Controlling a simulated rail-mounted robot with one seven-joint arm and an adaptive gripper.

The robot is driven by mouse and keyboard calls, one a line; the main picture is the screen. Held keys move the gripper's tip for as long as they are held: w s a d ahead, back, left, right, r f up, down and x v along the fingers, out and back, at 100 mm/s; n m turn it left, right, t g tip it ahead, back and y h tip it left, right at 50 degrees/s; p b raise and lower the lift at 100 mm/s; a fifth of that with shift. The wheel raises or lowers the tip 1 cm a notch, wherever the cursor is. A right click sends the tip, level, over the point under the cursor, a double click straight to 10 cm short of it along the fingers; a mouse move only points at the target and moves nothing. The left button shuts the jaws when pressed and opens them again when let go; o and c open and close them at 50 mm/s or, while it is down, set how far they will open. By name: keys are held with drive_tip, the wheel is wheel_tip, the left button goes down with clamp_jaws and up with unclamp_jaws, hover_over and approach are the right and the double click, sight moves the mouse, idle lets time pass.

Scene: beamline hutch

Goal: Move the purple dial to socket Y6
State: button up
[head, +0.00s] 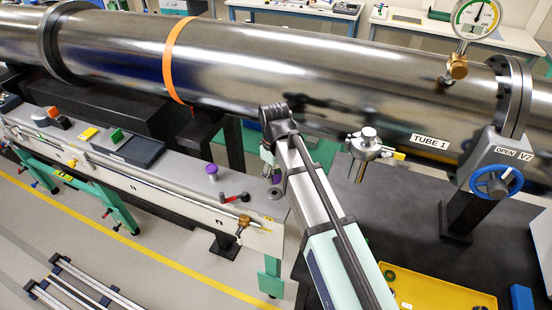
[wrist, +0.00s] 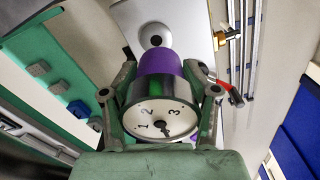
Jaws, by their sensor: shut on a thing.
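The purple dial (wrist: 160,64) has a purple body and a white face marked 1, 2, 3. In the wrist view it sits between the two fingers of my gripper (wrist: 160,105), which is shut on it. A pale round fitting with a dark centre (wrist: 156,38) shows just beyond it; the gap between them cannot be judged. In the head view the dial (head: 277,179) shows as a small purple patch below my gripper (head: 268,166), over the right end of the bench, near a round grey fitting (head: 274,193). I cannot read any socket label Y6.
A second purple-topped knob (head: 211,171) stands left of my gripper. A red-and-black lever (head: 236,198) is on the bench between them. A dark tray (head: 137,150) lies further left. The large steel tube (head: 300,72) runs behind. A blue handwheel (head: 496,182) stands at right.

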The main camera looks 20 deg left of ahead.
sight(275, 193)
drive_tip(key=shift+w+a+r, duration=0.1)
drive_tip(key=shift+w+r, duration=0.1)
drive_tip(key=shift+w, duration=0.1)
drive_tip(key=shift+w+f+n, duration=0.1)
drive_tip(key=shift+f+n, duration=0.2)
drive_tip(key=shift+f, duration=0.05)
drive_tip(key=shift+f+b, duration=2.15)
drive_tip(key=shift+f, duration=1.1)
drive_tip(key=shift+f, duration=0.6)
drive_tip(key=o, duration=1.4)
wheel_tip(275, 193, up, 12)
